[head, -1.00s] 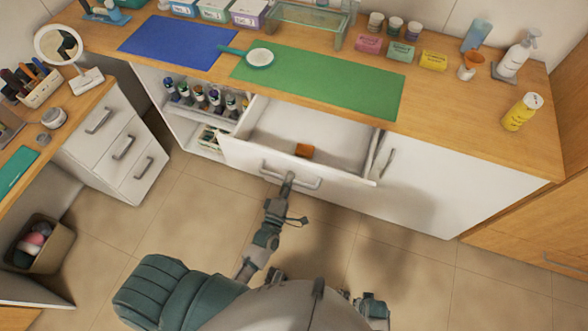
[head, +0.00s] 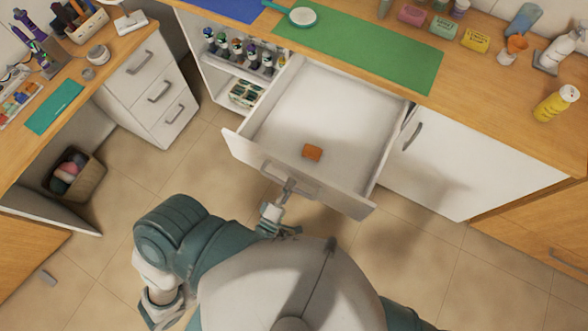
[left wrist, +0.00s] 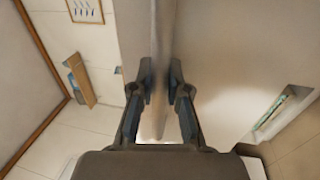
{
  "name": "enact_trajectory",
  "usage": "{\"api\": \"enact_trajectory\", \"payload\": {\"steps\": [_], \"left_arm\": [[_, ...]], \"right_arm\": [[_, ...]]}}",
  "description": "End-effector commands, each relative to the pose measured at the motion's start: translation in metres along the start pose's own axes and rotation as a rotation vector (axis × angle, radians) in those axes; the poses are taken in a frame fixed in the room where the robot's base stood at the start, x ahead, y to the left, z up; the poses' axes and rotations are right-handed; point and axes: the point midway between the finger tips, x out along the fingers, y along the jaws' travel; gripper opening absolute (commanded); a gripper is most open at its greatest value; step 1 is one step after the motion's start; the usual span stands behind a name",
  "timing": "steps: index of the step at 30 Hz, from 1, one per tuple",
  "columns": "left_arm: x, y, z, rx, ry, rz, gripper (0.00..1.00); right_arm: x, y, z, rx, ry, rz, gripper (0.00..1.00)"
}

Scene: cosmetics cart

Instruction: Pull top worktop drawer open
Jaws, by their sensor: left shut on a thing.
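The top worktop drawer (head: 345,110) is pulled well out below the green mat, with its white interior showing. A small orange-brown block (head: 312,152) lies inside near the front. My left gripper (head: 288,188) is at the grey bar handle (head: 268,172) on the drawer front and is shut on it. In the left wrist view the fingers (left wrist: 160,82) close from both sides on the bar handle (left wrist: 160,40). My right gripper is not in view.
Open shelves with several bottles (head: 238,52) stand left of the drawer, and a closed white cabinet door (head: 450,155) stands right. A white drawer unit (head: 150,85) and a bin (head: 75,172) are at the left. Tiled floor (head: 140,180) is free between them.

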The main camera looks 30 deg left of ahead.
Motion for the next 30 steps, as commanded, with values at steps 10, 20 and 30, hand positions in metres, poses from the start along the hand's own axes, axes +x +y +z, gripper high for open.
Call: {"api": "enact_trajectory", "payload": {"steps": [10, 20, 30], "left_arm": [[-0.003, -0.002, -0.003, 0.002, 0.004, -0.004, 0.0], [-0.003, -0.001, 0.0, 0.002, 0.002, -0.003, 0.41], [-0.023, -0.001, 0.001, 0.003, -0.001, -0.006, 0.41]], "right_arm": [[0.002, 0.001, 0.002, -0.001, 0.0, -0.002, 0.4], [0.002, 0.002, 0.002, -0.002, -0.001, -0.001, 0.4], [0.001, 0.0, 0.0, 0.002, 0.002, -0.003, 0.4]]}}
